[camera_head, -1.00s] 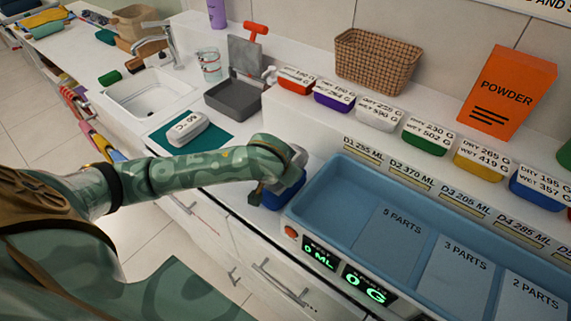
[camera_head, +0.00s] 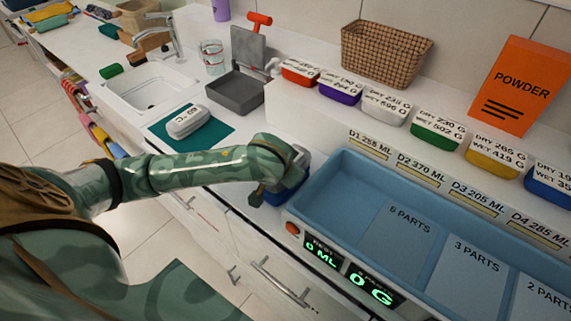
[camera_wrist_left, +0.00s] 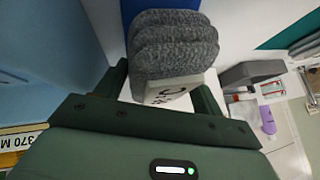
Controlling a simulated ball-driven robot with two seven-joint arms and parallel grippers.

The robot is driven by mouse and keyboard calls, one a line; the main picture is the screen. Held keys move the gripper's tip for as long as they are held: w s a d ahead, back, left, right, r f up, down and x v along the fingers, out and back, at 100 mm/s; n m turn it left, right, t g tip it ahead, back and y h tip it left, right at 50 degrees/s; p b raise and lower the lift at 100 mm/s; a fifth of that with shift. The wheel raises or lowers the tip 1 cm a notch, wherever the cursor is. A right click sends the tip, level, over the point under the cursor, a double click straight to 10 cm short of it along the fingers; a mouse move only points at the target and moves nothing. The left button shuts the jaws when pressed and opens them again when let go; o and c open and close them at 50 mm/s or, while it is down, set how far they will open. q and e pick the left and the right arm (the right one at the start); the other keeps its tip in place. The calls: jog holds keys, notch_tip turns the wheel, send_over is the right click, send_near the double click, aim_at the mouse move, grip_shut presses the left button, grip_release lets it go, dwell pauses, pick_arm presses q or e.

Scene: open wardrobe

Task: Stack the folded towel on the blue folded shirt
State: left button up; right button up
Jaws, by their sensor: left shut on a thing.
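My left gripper (camera_head: 272,184) is at the counter beside the blue tray. In the left wrist view the gripper (camera_wrist_left: 163,92) is shut on a grey, fuzzy folded towel (camera_wrist_left: 175,45), which shows several rounded layers and a white lettered label near the fingers. In the head view only a grey edge of the towel (camera_head: 303,158) shows past the hand. A dark blue folded item, apparently the blue folded shirt (camera_head: 287,194), lies under the gripper and towel, mostly hidden. Blue also shows beyond the towel in the wrist view. I cannot tell whether towel and shirt touch. My right gripper is not in view.
The blue divided tray (camera_head: 335,170) with displays stands close to the right of the gripper. A white lettered case (camera_head: 188,121) lies on a teal mat (camera_head: 215,133) to the left. A grey bin (camera_head: 236,92) and sink (camera_head: 150,90) stand behind. Labelled tubs line the raised shelf.

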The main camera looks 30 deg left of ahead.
pick_arm(q)
jog(key=shift+s+f, duration=0.25)
jog(key=shift+f, duration=0.5)
jog(key=o, duration=1.1)
jog(key=shift+f, duration=0.1)
jog(key=shift+c, duration=0.2)
jog(key=shift+a, duration=0.15)
jog(key=shift+w, duration=0.1)
jog(key=shift+r, duration=0.2)
jog(key=shift+w+d+r, duration=0.1)
jog(key=shift+d, duration=0.1)
